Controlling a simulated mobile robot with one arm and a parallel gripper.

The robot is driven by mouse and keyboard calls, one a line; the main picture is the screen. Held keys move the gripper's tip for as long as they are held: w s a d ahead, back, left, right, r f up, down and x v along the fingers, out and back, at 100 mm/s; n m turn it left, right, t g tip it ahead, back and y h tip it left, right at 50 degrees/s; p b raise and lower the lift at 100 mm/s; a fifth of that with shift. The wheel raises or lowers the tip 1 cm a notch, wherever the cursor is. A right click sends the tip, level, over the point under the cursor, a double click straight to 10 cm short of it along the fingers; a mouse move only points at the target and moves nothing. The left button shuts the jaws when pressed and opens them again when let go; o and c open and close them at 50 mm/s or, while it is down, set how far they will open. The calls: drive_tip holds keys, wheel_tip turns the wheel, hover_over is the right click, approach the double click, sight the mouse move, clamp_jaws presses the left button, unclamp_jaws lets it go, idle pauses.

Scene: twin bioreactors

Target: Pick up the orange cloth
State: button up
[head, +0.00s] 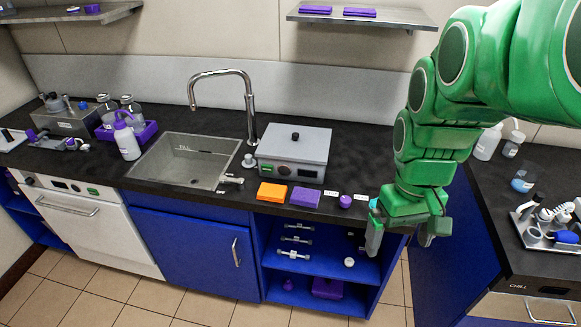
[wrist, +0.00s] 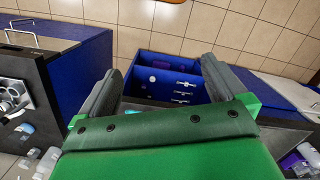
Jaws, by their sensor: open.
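The orange cloth (head: 272,192) lies folded flat near the front edge of the black counter in the head view, left of a folded purple cloth (head: 305,197). My gripper (head: 400,238) hangs at the counter's front edge, well to the right of the orange cloth. Its two fingers are apart with nothing between them. In the wrist view my open gripper (wrist: 160,88) points toward the blue open shelves below the counter. The orange cloth does not clearly show in the wrist view.
A grey lidded box (head: 294,150) stands behind the cloths. A sink (head: 185,160) with a tall tap (head: 250,110) is to the left. A small purple object (head: 345,201) sits between the purple cloth and my gripper. Blue open shelves (head: 325,262) lie below.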

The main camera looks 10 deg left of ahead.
drive_tip(key=w+a+f+n, duration=0.1)
drive_tip(key=w+a+n, duration=0.3)
drive_tip(key=w, duration=0.6)
drive_tip(key=n+t, duration=0.1)
drive_tip(key=n, duration=0.8)
hover_over(272, 190)
wheel_tip(272, 190, down, 14)
drive_tip(key=shift+s+d+r, duration=0.1)
drive_tip(key=shift+d, duration=0.05)
drive_tip(key=shift+a+f+n, duration=0.3)
drive_tip(key=shift+a+n, duration=0.1)
drive_tip(key=shift+f, duration=0.25)
drive_tip(key=shift+d+f, duration=0.2)
drive_tip(key=shift+f, duration=3.4)
drive_tip(key=shift+c, duration=0.2)
